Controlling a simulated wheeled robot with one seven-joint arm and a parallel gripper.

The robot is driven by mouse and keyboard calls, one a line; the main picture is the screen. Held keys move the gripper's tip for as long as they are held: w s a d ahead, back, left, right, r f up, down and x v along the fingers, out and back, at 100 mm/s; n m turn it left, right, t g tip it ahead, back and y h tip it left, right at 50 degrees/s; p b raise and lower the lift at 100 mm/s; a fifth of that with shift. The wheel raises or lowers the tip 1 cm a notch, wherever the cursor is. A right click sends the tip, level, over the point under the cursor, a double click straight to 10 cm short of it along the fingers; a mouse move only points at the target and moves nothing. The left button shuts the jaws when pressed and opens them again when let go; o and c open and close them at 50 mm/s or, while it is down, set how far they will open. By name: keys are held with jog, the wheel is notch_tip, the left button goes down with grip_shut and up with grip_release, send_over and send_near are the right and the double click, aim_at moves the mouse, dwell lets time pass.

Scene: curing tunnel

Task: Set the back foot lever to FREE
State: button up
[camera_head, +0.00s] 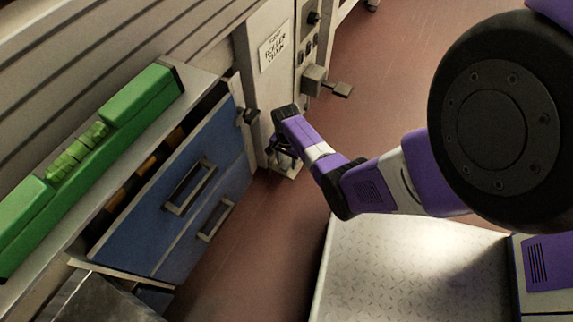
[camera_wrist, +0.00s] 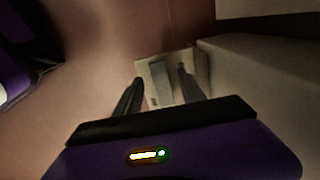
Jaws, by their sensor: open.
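In the head view, my gripper (camera_head: 284,150) reaches down to the foot of a grey cabinet. A small pale foot block (camera_head: 288,170) shows just below it, partly hidden by the fingers. In the wrist view, my gripper (camera_wrist: 160,82) is open, with its two dark fingers apart over a pale plate (camera_wrist: 158,70) low by the floor. A thin upright part shows between the fingers. I cannot tell if they touch it. A second lever, a dark pedal (camera_head: 342,89) on a grey box, sticks out farther along the cabinet. I cannot read any FREE mark.
The grey cabinet (camera_head: 272,85) carries a label about a roller chain. A blue drawer unit (camera_head: 150,220) stands to the left, with a green level-like case (camera_head: 130,105) on the ledge above. Red-brown floor (camera_head: 390,60) lies open behind. A pale tread plate (camera_head: 400,270) is at the front.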

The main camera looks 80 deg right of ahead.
jog(key=shift+f, duration=0.6)
grip_shut()
